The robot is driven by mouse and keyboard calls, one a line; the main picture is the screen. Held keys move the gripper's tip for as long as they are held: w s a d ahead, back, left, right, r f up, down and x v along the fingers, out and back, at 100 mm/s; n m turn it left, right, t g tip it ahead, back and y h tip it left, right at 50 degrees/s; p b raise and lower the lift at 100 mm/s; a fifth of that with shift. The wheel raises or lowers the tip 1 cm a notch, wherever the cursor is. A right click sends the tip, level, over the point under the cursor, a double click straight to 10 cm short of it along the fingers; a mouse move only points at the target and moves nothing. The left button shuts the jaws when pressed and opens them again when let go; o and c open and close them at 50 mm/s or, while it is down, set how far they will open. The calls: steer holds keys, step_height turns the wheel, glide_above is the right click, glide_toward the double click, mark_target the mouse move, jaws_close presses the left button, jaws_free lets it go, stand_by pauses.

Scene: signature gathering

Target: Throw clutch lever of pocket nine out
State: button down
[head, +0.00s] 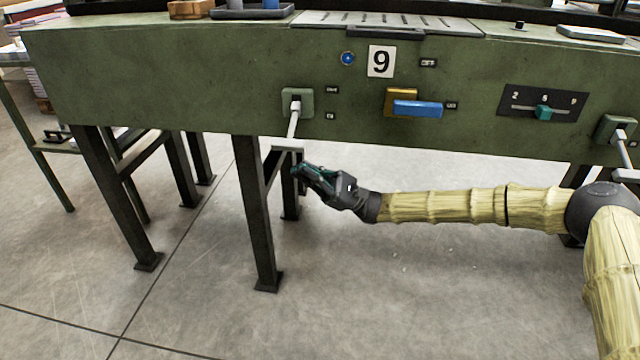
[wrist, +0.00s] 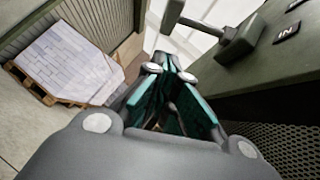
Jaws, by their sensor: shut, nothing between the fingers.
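The lever points down, beside two small labels. My gripper (head: 297,170) is shut and empty, just below the grip and apart from it as far as I can tell. In the wrist view, my gripper's teal fingers (wrist: 170,73) point ahead. The lever's grip (wrist: 173,14) is above them, with its housing (wrist: 240,40) and an IN label (wrist: 287,33) to the right.
A blue handle (head: 417,109) on a yellow block and a slider panel (head: 543,104) are right of the lever. Another lever (head: 622,150) is at the far right. A dark table leg (head: 256,215) stands left of my gripper. A pallet with paper (wrist: 70,62) shows in the wrist view.

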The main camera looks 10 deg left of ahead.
mark_target(293, 124)
steer(key=shift+s+a+r+b, duration=0.25)
steer(key=shift+s+r+b, duration=0.15)
steer(key=shift+r, duration=0.45)
steer(key=shift+s+a+r+b, duration=0.25)
steer(key=shift+s+a+r, duration=0.1)
steer(key=shift+r, duration=0.5)
steer(key=shift+s+a+r+b, duration=0.2)
steer(key=shift+s+r+b, duration=0.2)
steer(key=shift+r, duration=0.45)
steer(key=shift+r, duration=0.1)
